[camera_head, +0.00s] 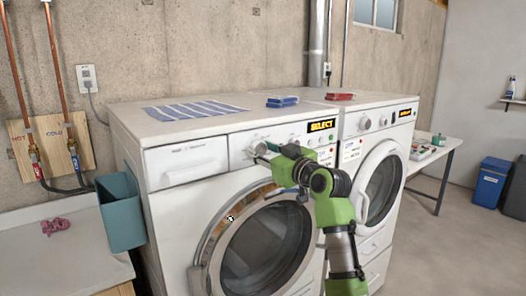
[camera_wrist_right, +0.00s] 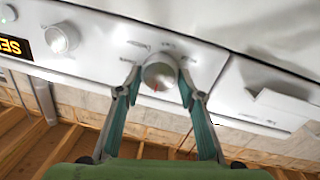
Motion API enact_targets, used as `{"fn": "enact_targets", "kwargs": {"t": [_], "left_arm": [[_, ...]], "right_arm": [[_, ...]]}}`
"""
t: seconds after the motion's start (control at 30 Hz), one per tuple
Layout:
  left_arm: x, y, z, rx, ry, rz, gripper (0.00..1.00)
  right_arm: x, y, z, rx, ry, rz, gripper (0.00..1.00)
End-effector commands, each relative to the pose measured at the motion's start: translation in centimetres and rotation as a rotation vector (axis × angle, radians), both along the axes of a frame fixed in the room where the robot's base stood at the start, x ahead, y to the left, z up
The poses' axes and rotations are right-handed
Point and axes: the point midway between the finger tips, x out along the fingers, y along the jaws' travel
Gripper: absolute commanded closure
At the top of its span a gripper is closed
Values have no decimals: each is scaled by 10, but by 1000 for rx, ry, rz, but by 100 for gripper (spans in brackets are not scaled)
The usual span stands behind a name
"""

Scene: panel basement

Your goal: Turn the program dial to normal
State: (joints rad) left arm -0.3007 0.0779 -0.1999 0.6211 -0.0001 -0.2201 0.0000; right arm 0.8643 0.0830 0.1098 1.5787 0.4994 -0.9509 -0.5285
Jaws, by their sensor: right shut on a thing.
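The program dial (camera_wrist_right: 159,73) is a round silver knob with a small red mark on the washer's control panel. Printed labels ring it, too small to read surely. My right gripper (camera_wrist_right: 160,86) is around the dial, its two teal fingers shut on its sides. In the head view the right gripper (camera_head: 264,149) reaches the panel of the front-loading washer (camera_head: 185,220) and partly hides the dial. The washer's display (camera_head: 321,125) reads SELECT. My left gripper is not in view.
A second, smaller knob (camera_wrist_right: 61,38) sits beside the display. A detergent drawer (camera_head: 187,162) is left of the dial. A second machine (camera_head: 375,240) stands to the right. A teal bin (camera_head: 121,212) is at the left. A striped cloth (camera_head: 195,110) lies on top.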

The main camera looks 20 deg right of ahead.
Motion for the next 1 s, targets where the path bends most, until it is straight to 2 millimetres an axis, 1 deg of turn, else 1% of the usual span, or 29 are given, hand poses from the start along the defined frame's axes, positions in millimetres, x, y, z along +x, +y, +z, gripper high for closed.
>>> {"fn": "enact_targets", "kwargs": {"t": [0.27,0.7,1.0], "left_arm": [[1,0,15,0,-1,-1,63],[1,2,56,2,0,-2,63],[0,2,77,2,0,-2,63]], "right_arm": [[0,0,3,93,35,0,86],[1,-2,5,429,158,-1,86],[1,-2,4,622,225,-1,86]]}}
